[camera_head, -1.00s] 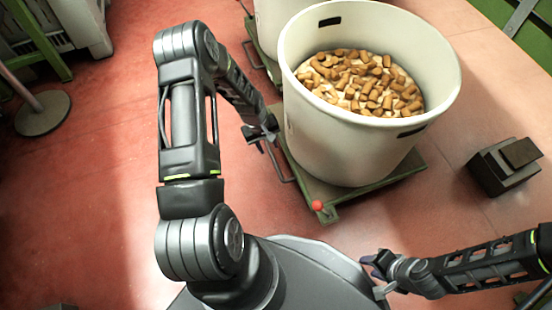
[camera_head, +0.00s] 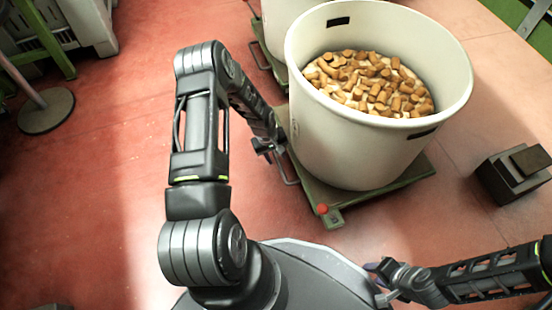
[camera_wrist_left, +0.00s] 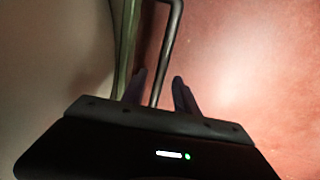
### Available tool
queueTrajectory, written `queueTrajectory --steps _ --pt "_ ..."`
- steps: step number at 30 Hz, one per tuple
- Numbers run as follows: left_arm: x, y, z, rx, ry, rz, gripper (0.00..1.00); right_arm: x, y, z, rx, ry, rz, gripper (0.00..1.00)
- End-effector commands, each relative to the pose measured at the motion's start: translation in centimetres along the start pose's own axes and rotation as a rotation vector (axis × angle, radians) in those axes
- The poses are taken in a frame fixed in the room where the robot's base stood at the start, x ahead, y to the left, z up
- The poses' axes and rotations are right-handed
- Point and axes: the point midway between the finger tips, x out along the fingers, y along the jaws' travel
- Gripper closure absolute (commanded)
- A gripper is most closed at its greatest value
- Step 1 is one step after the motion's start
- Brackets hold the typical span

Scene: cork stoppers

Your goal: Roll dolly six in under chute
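A green dolly (camera_head: 335,205) with a red knob (camera_head: 322,209) at its near corner carries a large cream tub (camera_head: 350,150) filled with cork stoppers (camera_head: 375,85). No number shows on it. A thin metal bar handle (camera_head: 287,172) sticks out from its left side. My left gripper (camera_head: 263,147) is at this handle. In the left wrist view the bar (camera_wrist_left: 163,55) runs between the two fingers of my left gripper (camera_wrist_left: 159,80), with gaps on both sides. My right gripper (camera_head: 378,281) is near my base, away from the dolly; its fingers are too small to read.
A second dolly and tub (camera_head: 285,22) stand behind. A dark block (camera_head: 513,172) sits on the floor at right. A round stand foot (camera_head: 46,111) and green-framed crates (camera_head: 70,30) are at left. Red floor between them is clear. No chute is identifiable.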

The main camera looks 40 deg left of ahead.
Motion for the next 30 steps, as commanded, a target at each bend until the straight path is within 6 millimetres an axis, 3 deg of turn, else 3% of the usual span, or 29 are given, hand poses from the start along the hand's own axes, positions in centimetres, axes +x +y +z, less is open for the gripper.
queueTrajectory --steps 10,23,30 --pt "0.47 0.04 -0.05 0.000 0.001 0.001 0.64 0.16 0.05 -0.06 0.000 0.001 -0.001 0.64" --pt "0.47 0.02 -0.03 0.000 0.001 0.000 0.99 0.15 0.05 -0.04 0.000 0.001 -0.001 0.64" --pt "0.46 0.02 -0.03 0.000 0.001 0.000 1.00 0.16 0.05 -0.03 0.000 0.001 -0.001 0.64"
